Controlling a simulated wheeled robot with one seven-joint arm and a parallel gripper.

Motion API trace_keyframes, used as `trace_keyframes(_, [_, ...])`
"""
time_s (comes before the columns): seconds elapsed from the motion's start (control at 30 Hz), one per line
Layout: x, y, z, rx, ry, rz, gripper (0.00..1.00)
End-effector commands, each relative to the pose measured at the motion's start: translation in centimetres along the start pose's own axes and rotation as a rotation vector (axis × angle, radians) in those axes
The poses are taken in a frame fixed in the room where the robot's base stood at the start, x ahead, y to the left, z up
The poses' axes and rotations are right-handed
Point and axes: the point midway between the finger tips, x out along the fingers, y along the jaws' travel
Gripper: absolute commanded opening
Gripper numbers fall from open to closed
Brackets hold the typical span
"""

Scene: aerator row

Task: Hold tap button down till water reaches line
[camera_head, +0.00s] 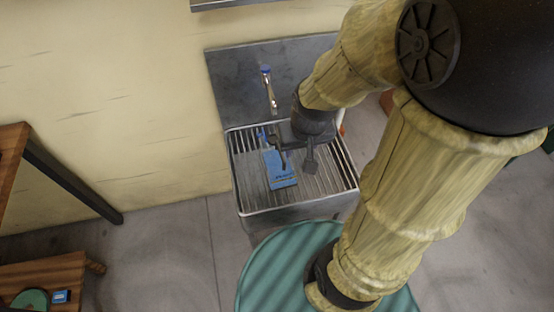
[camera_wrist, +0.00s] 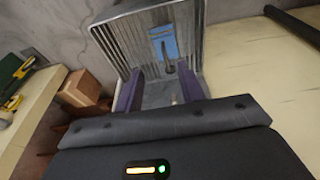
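The tap (camera_head: 269,88) is a slim metal fitting with a blue top, on the grey back panel above a metal basin with a slatted grate (camera_head: 248,195). A blue container (camera_head: 280,175) with lettering stands on the grate, partly hidden by my gripper; it also shows in the wrist view (camera_wrist: 157,32). My gripper (camera_head: 292,156) appears in front of the basin, below and right of the tap in the head view. In the wrist view its purple fingers (camera_wrist: 160,90) are spread apart with nothing held between them. No water stream or fill line can be made out.
A round green surface (camera_head: 262,265) lies in front of the basin. Wooden furniture (camera_head: 45,272) stands at left, with a small blue item (camera_head: 60,296) on it. A cardboard box (camera_wrist: 82,88) shows at left in the wrist view. Floor between the furniture and basin is clear.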

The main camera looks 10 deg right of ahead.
Motion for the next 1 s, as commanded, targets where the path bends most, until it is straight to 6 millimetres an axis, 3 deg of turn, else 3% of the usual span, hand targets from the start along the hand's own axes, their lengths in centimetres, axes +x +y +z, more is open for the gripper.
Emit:
trace_keyframes(0.27, [0.0,0.0,0.0,0.0,0.0,0.0,0.39])
trace_keyframes(0.5, [0.0,0.0,0.0,0.0,0.0,0.0,0.0])
trace_keyframes(1.0, [0.0,0.0,0.0,0.0,0.0,0.0,0.0])
